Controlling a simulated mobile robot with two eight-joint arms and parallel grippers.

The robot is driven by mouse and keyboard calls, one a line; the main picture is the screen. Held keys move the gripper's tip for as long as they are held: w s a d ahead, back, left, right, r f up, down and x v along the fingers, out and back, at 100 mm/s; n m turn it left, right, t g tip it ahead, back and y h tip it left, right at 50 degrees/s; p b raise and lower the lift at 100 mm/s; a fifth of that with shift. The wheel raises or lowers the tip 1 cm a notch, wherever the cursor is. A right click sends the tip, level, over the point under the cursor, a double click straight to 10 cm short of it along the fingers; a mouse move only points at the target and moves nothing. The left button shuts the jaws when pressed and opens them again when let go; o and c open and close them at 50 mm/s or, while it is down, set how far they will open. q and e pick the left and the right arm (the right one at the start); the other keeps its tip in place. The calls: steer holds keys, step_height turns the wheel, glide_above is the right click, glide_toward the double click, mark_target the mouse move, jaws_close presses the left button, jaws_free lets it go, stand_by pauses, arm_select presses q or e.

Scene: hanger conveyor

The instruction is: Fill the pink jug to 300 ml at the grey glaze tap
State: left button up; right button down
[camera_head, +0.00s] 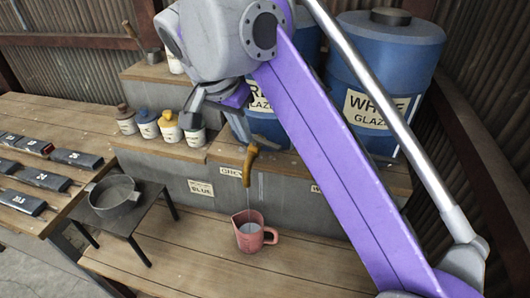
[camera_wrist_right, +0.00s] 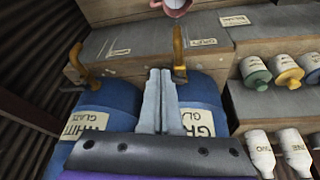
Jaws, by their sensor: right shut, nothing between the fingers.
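The pink jug (camera_head: 243,245) stands upright on the lower wooden bench under the grey glaze tap (camera_head: 249,165). A thin pale stream runs from the tap into the jug, and pale liquid shows inside. I cannot read a level on it. In the right wrist view the tap's yellow handle (camera_wrist_right: 178,58) is just beyond my fingertips, and part of the jug (camera_wrist_right: 176,4) shows at the top edge. My right gripper (camera_wrist_right: 158,72) is shut and empty beside the tap; in the head view its fingertips (camera_head: 242,131) are above it. My left gripper is not in view.
Several small glaze bottles (camera_head: 168,128) line the step to the left. A grey bowl (camera_head: 114,194) sits on a small stand (camera_head: 152,200) left of the jug. The bench around the jug is clear.

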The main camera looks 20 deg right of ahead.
steer(key=w+d+f+b, duration=0.1)
steer(key=w+d+f, duration=0.1)
steer(key=d+f, duration=0.1)
steer(key=w+d+f+m+b, duration=0.1)
steer(key=w+d+f, duration=0.1)
steer(key=f, duration=0.4)
steer(key=shift+w+d, duration=0.2)
steer(key=shift+d, duration=0.5)
